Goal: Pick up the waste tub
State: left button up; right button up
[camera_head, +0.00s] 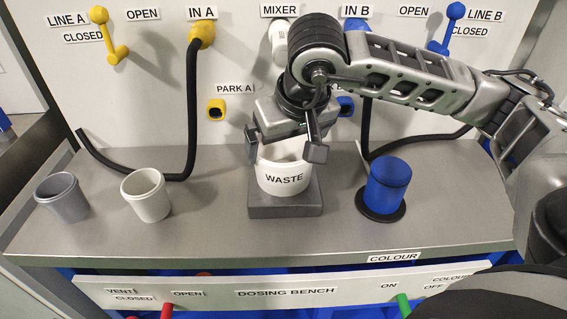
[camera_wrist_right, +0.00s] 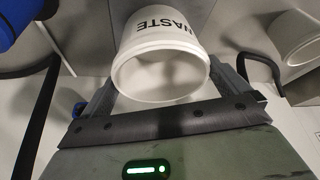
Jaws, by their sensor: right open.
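The white waste tub (camera_head: 284,180), labelled WASTE, stands upright on a grey square block (camera_head: 285,211) at the middle of the bench. My right gripper (camera_head: 284,150) is over the tub's top, its two fingers spread to either side of the rim. In the right wrist view the tub (camera_wrist_right: 160,62) shows its open mouth between the spread fingers (camera_wrist_right: 163,95). The gripper is open; I cannot tell whether either finger touches the tub. My gripper hides part of the tub's upper rim. My left gripper is not in view.
A grey cup (camera_head: 62,198) and a white cup (camera_head: 147,195) stand to the left. A blue cup (camera_head: 388,186) on a black disc stands to the right. Black hoses (camera_head: 192,110) hang from the back panel. A white mixer outlet (camera_head: 279,43) is behind my right wrist.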

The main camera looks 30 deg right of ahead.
aim_at(282, 151)
jog(key=x, duration=0.3)
jog(key=shift+w+f, duration=0.25)
jog(key=shift+f, duration=0.05)
jog(key=c, duration=0.7)
jog(key=shift+c, duration=0.2)
jog(key=shift+r, duration=0.2)
